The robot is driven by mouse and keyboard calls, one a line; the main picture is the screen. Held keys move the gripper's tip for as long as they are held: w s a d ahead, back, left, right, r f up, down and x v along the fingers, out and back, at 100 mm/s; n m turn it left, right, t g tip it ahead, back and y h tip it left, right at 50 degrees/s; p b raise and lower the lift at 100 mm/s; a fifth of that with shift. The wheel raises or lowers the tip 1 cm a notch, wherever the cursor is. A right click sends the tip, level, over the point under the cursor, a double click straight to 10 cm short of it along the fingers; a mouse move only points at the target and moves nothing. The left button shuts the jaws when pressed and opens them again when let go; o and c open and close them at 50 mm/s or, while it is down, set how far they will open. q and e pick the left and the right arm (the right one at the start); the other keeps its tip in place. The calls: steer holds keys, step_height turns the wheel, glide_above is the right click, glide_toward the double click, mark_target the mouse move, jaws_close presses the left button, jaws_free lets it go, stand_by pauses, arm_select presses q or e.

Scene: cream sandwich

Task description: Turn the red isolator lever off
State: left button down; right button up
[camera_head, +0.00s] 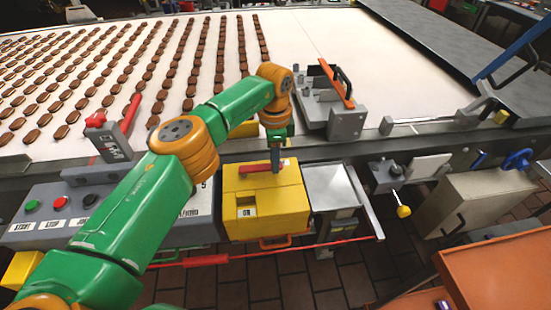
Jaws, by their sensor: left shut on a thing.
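A yellow isolator box (265,212) stands at the front edge of the machine, right of the control panel. A short red lever (256,167) lies roughly level across the upper part of the box. My left gripper (276,168) points down from above and is shut on the red lever near its right part. The fingers hide a bit of the lever there. My green and orange left arm comes in from the lower left. My right gripper is not seen.
A pale conveyor (325,35) carries rows of brown biscuits. Left is a grey control panel (40,240) with buttons, and another red lever (130,113) on a grey block. A metal tray (330,187) sits right of the yellow box. A red cord (330,244) runs below.

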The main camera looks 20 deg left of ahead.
arm_select(q)
steer(key=shift+a, duration=0.1)
stand_by(0.5)
steer(key=c, duration=0.7)
jaws_free()
steer(key=shift+w, duration=0.1)
steer(key=shift+r, duration=0.35)
step_height(320, 180, up, 6)
steer(key=shift+r+p, duration=0.2)
steer(key=shift+p, duration=0.1)
steer(key=shift+a+f, duration=0.1)
